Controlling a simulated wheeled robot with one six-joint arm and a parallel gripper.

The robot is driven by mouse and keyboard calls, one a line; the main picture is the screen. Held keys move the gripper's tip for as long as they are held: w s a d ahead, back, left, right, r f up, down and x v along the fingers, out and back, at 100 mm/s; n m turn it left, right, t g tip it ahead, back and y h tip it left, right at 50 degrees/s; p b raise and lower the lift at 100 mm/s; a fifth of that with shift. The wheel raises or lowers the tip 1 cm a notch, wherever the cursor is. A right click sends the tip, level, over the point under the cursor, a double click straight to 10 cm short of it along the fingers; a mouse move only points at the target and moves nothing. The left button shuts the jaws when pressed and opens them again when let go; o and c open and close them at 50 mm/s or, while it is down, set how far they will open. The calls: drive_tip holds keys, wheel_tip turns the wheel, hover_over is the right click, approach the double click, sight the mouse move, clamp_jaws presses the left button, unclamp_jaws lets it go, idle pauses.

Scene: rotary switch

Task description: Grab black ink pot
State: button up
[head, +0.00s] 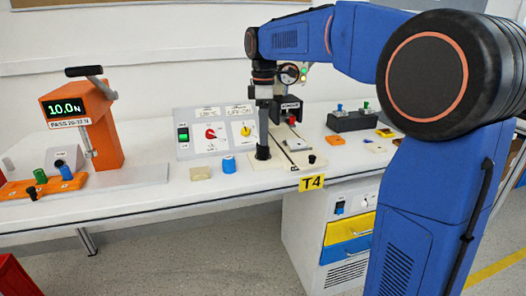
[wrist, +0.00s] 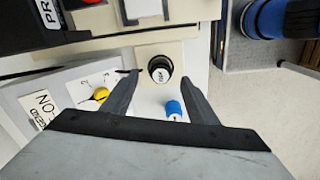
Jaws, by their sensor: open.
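The black ink pot (wrist: 160,69) has a pale, lettered top and stands upright on a cream plate (wrist: 188,48). In the wrist view it appears between the tips of my open gripper (wrist: 157,76), with a gap on each side. In the head view my gripper (head: 263,143) points straight down over the plate, behind the front edge of the bench. There the pot is mostly merged with the dark fingers, so I cannot tell how far the tips reach down beside it.
Behind is a switch panel (head: 216,133) with red and yellow dials. A small black knob (head: 312,159) sits to the right. An orange tester (head: 90,130) stands far left.

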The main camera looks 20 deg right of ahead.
sight(263, 150)
wheel_tip(263, 150, down, 5)
idle(0.3)
drive_tip(key=c, duration=1.2)
